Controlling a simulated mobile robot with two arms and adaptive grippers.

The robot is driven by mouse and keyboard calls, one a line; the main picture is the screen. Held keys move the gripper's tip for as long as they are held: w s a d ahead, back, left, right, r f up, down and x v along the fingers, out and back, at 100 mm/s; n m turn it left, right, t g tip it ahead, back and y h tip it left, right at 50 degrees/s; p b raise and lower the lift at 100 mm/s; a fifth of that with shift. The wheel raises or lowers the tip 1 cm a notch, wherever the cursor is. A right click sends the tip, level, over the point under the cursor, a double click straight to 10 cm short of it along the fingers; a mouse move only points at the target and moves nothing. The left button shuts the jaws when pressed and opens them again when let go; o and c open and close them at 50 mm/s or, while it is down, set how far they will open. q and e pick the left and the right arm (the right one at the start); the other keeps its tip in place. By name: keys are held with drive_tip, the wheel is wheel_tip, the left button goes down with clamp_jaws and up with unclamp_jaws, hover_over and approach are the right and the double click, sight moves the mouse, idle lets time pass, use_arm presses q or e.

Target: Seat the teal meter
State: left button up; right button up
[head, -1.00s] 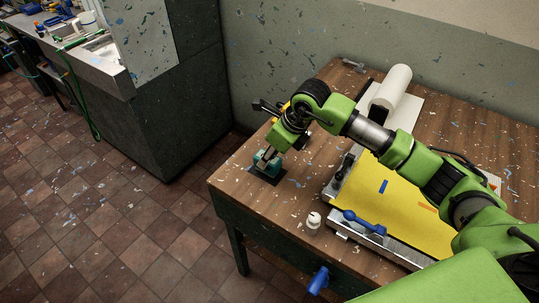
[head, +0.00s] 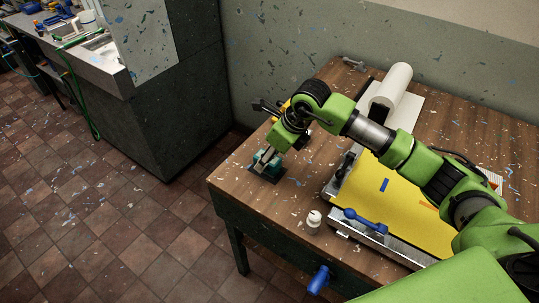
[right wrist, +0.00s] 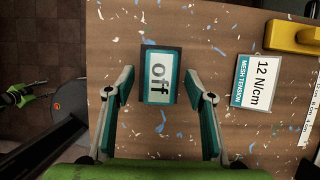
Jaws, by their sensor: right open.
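The teal meter (right wrist: 160,75) has a pale display reading "off" and a dark border, and is seen from above in the right wrist view. My right gripper (right wrist: 159,72) is open, with one teal-padded finger on each side of the meter and visible gaps between. In the head view the same gripper (head: 268,158) points down over a dark square patch (head: 268,176) near the table's left corner. The arm and fingers partly hide the meter there. I cannot tell the fingers' exact height above the table. My left gripper is not in view.
A "12 N/cm MESH TENSION" card (right wrist: 256,80) and a yellow object (right wrist: 298,38) lie right of the meter. On the wooden table (head: 240,185) are a yellow screen (head: 400,205) with a blue handle (head: 364,221), a white jar (head: 313,221) and a white roll (head: 391,86).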

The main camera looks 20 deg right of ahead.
drive_tip(key=v, duration=1.2)
